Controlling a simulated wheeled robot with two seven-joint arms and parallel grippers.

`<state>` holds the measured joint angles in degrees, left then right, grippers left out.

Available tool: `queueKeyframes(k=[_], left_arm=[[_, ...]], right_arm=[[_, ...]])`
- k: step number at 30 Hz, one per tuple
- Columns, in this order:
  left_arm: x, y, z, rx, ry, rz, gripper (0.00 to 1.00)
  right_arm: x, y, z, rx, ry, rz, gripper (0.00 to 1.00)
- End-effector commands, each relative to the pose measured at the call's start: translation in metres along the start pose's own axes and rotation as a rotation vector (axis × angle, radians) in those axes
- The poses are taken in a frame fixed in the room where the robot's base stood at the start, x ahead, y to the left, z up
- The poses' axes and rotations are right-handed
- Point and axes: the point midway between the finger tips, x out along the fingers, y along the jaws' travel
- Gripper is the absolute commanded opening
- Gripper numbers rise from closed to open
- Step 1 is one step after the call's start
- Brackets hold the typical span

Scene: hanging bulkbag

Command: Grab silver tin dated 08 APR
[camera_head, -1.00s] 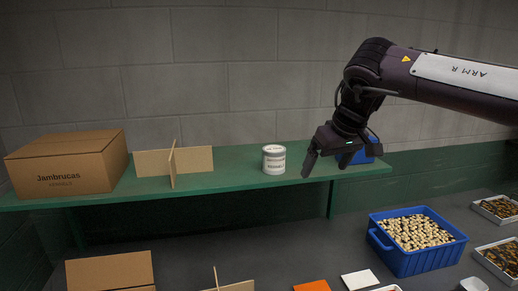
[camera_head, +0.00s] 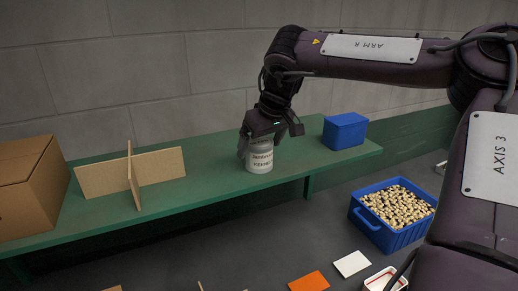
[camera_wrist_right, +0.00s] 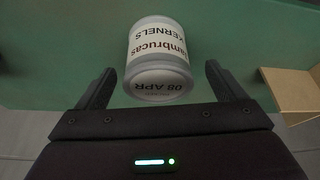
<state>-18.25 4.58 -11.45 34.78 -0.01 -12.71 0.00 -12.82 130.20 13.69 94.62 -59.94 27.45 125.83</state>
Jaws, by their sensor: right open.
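The silver tin (camera_head: 259,160) stands upright on the green shelf, with a pale label. In the right wrist view the tin (camera_wrist_right: 159,55) shows "Jambrucas KERNELS" on its side and "08 APR" on its lid, upside down. My right gripper (camera_head: 262,145) is over the tin's top in the head view. Its jaws are open, with one finger on either side of the tin in the right wrist view (camera_wrist_right: 158,85). The tin's upper part is partly hidden by the gripper in the head view. My left gripper is not in view.
The green shelf (camera_head: 215,191) also bears crossed cardboard dividers (camera_head: 133,176), a cardboard box (camera_head: 32,187) at the left and a blue box (camera_head: 344,131) right of the tin. Below are a blue crate of kernels (camera_head: 376,232), an orange card (camera_head: 309,281) and a white card (camera_head: 352,263).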

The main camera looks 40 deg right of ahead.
Motion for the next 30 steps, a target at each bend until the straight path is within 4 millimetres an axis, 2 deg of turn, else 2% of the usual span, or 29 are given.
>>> queueKeyframes(k=[1,3,9,15,21,27,30], left_arm=[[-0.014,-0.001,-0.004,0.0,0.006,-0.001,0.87],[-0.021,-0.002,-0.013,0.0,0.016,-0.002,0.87],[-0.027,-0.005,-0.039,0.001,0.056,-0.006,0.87],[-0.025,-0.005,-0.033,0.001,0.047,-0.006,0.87],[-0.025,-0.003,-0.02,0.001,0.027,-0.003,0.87],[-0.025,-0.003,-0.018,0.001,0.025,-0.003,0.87],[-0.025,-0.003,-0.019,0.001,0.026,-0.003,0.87]], right_arm=[[0.002,0.002,-0.002,0.001,-0.007,0.001,0.91],[0.012,0.004,-0.002,0.001,-0.007,0.0,0.91],[0.033,0.003,-0.002,0.0,-0.002,0.0,0.91],[0.035,0.003,-0.001,0.001,0.0,0.0,0.91],[0.034,0.003,-0.002,0.0,-0.001,0.001,0.66],[0.034,0.003,-0.002,0.0,-0.001,0.001,0.4],[0.034,0.003,-0.002,0.0,0.001,0.001,0.37]])
